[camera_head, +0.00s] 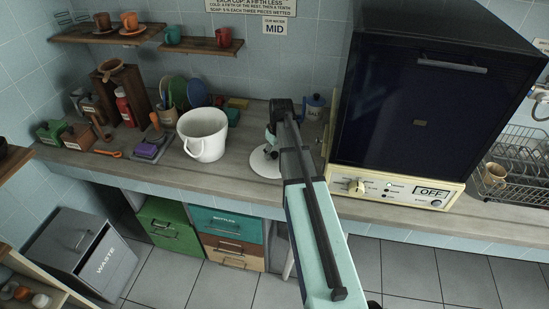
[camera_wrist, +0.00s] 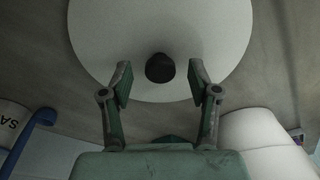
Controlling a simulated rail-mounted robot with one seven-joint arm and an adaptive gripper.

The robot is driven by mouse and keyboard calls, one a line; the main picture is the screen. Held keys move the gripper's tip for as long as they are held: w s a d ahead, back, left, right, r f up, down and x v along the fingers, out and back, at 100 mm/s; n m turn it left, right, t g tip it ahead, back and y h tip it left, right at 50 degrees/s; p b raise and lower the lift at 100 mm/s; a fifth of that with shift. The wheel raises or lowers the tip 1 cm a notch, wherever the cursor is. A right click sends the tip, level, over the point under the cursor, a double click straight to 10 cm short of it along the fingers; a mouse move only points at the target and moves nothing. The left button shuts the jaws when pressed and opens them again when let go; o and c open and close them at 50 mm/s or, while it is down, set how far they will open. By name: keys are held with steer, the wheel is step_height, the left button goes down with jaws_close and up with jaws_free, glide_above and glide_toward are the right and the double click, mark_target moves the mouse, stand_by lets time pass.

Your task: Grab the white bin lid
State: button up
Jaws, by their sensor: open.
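The white bin lid (camera_head: 261,165) lies flat on the counter, partly hidden behind my arm in the head view. In the wrist view the round white lid (camera_wrist: 100,45) fills the top middle, with a dark round knob (camera_wrist: 160,68) at its centre. My gripper (camera_wrist: 160,82) is open, its two fingers on either side of the knob with a gap on each side. I cannot tell whether the fingertips are at knob height. The white bin (camera_head: 203,134) stands open and upright on the counter left of the lid; a white rounded thing (camera_wrist: 262,140), probably the bin, shows in the wrist view.
A large dark oven (camera_head: 420,100) blocks the right side. A drawer row is below.

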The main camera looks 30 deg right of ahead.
steer(key=shift+w+f, duration=0.1)
steer(key=shift+f, duration=0.6)
jaws_close()
steer(key=shift+r, duration=0.15)
